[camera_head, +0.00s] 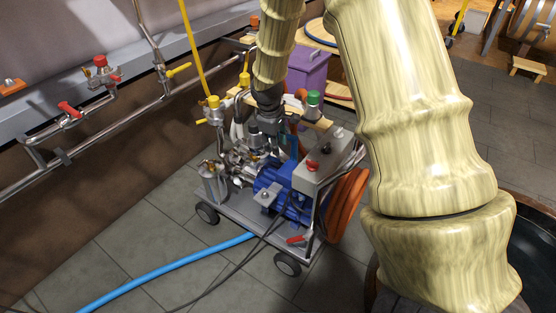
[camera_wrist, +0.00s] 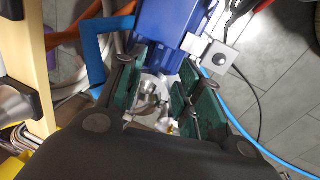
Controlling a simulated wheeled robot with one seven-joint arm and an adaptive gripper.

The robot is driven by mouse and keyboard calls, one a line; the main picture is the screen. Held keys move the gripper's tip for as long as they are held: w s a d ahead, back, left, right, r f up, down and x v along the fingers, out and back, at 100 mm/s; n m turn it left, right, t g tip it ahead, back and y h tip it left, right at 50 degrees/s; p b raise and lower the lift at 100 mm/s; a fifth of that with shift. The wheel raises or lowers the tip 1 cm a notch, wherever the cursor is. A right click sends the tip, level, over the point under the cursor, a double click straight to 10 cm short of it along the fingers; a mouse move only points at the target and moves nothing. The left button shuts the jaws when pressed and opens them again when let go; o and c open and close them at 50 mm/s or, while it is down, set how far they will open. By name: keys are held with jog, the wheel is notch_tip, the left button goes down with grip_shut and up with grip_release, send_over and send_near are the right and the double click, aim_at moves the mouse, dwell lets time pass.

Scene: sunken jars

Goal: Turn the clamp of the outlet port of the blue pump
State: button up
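The blue pump (camera_head: 283,188) stands on a grey wheeled cart, with silver fittings (camera_head: 238,163) at its left end. In the wrist view its blue body (camera_wrist: 172,32) is at the top. My gripper (camera_wrist: 158,98) points down over the pump, with its green-padded fingers apart. A silver round fitting (camera_wrist: 150,90) shows between and beyond the fingers, with a small brass-coloured bit below it. I cannot tell whether the pads touch it. The outlet clamp cannot be made out clearly. In the head view my gripper (camera_head: 268,118) is above the fittings, its fingertips unclear.
A grey control box (camera_head: 318,165) and a coiled orange hose (camera_head: 346,205) are on the cart's right. A blue hose (camera_head: 165,272) and dark cables cross the floor. Wall pipes with red (camera_head: 70,110) and yellow valve handles run at left. A purple bin (camera_head: 307,70) stands behind.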

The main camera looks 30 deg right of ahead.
aim_at(278, 160)
jog(key=f+b, duration=0.1)
jog(key=f, duration=0.1)
jog(key=d+f, duration=0.1)
jog(key=f, duration=0.2)
jog(key=f+b, duration=0.1)
jog(key=f, duration=0.2)
jog(key=shift+w+d+b, duration=0.25)
jog(key=shift+w+b, duration=0.1)
grip_shut()
